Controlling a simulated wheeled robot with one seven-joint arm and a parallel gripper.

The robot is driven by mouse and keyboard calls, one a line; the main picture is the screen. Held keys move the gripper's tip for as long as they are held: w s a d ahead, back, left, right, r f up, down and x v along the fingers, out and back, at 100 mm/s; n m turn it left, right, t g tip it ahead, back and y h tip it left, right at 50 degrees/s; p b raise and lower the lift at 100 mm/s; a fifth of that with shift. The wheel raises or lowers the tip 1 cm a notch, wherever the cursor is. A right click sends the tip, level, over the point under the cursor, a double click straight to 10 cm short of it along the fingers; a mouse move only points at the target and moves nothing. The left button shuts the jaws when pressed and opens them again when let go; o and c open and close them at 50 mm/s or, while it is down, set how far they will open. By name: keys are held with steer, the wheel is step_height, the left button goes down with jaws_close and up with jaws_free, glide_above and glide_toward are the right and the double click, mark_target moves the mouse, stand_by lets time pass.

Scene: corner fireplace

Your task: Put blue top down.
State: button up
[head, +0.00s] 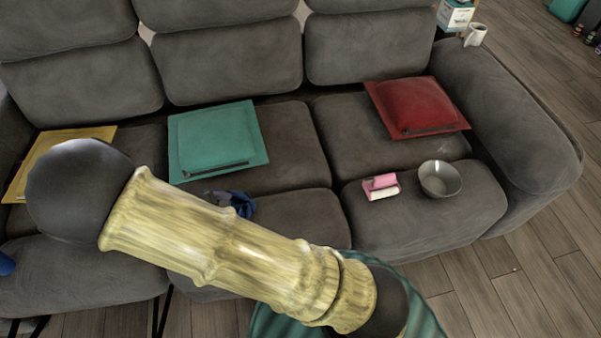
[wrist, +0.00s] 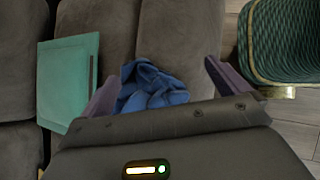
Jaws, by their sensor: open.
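The blue top (head: 241,204) lies crumpled on the grey couch's middle seat, partly hidden by my arm in the head view. In the wrist view the blue top (wrist: 152,86) shows as a folded heap between my two fingers, its near part hidden behind the gripper body. My gripper (wrist: 163,72) is open, with a finger to each side of the top. I cannot tell how far above the top the fingers are.
The couch (head: 290,215) bears a teal cushion (head: 215,140), a yellow cushion (head: 60,150) and a red cushion (head: 418,105). A pink and white item (head: 381,187) and a grey bowl (head: 440,179) lie on the right seat. A mug (head: 475,35) stands beyond the armrest.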

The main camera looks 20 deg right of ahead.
steer(key=s+d+r+m+y, duration=0.4)
steer(key=d+r+m+y, duration=0.3)
steer(key=d+r+m, duration=0.8)
steer(key=d+m, duration=0.2)
steer(key=m, duration=0.2)
steer(key=shift+s+r+g, duration=0.2)
steer(key=shift+r+g, duration=0.15)
steer(key=shift+g, duration=0.05)
steer(key=shift+d, duration=0.1)
